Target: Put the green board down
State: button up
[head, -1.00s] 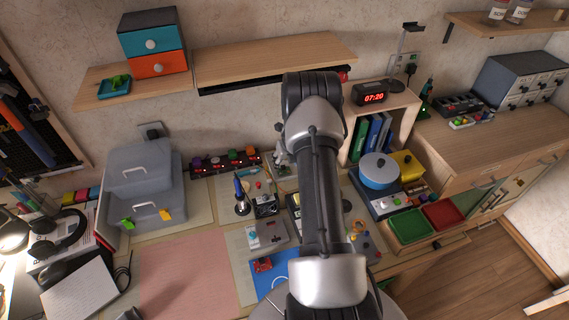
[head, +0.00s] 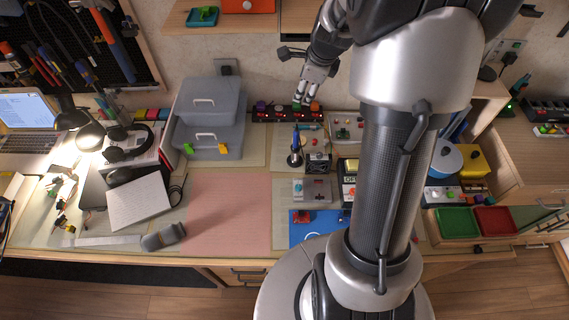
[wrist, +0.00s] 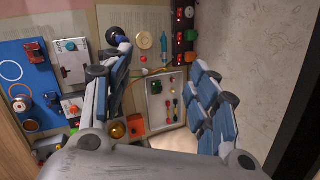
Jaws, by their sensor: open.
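My gripper (head: 304,98) is open and empty, pointing down in front of the wall, above the back of the desk near a dark strip with coloured knobs (head: 270,115). In the wrist view its two fingers are spread wide (wrist: 160,78). Between and beyond them lies a pale tray (wrist: 172,113) with small coloured parts. A small dark green piece (wrist: 155,87) lies in that tray, apart from the fingers; I cannot tell whether it is the green board. No board is visible in the grip. My arm hides part of the desk in the head view.
A soldering iron in its stand (head: 295,155) and grey stacked boxes (head: 210,125) stand near the gripper. A shelf (head: 230,22) overhangs on the wall. Green (head: 455,224) and red (head: 495,220) trays lie at right. The pink mat (head: 230,210) is clear.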

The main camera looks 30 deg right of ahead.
jog(key=s+a+r+n, duration=0.6)
jog(key=a+n, duration=0.1)
jog(key=a, duration=0.1)
jog(key=s+a+r+n, duration=0.6)
jog(key=a+n, duration=0.1)
jog(key=a, duration=0.1)
jog(key=s+a+n, duration=0.2)
jog(key=s+n, duration=0.4)
jog(key=s, duration=0.1)
jog(key=s+a+n, duration=0.3)
jog(key=s+n, duration=0.3)
jog(key=s, duration=0.1)
jog(key=shift+s+a+n+y, duration=0.3)
jog(key=shift+s+a, duration=0.05)
jog(key=shift+f, duration=0.1)
